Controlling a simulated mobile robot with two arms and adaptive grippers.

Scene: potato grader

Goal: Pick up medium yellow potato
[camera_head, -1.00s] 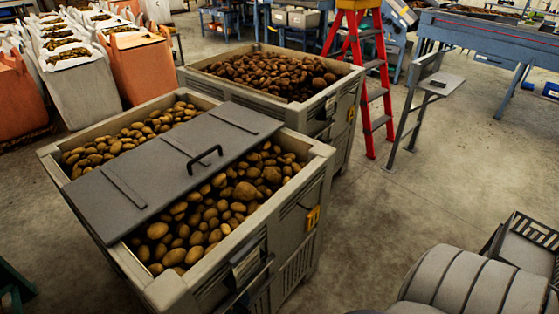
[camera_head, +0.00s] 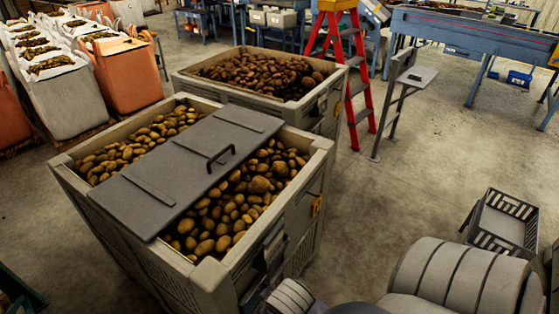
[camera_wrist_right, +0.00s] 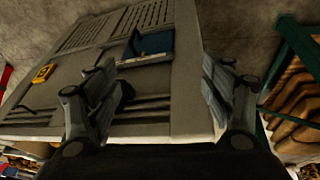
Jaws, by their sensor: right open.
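Many yellow-brown potatoes (camera_head: 205,245) of mixed sizes fill the near bin (camera_head: 160,280). A grey lid (camera_head: 185,170) with a black handle lies across the bin's middle, leaving potatoes showing on both sides. Which potato is the medium one I cannot tell. In the right wrist view my right gripper (camera_wrist_right: 160,90) is open and empty. It faces the outer side wall of a grey bin (camera_wrist_right: 185,100), with no potato between its fingers. In the head view part of my right arm shows at the bottom right, its fingers out of sight. My left gripper is not in view.
A second bin (camera_head: 185,85) of darker potatoes stands behind. A red ladder (camera_head: 362,100) and a metal stand (camera_head: 385,125) are to its right. A dark slatted crate (camera_head: 505,220) lies at right. Open concrete floor (camera_head: 420,175) lies between.

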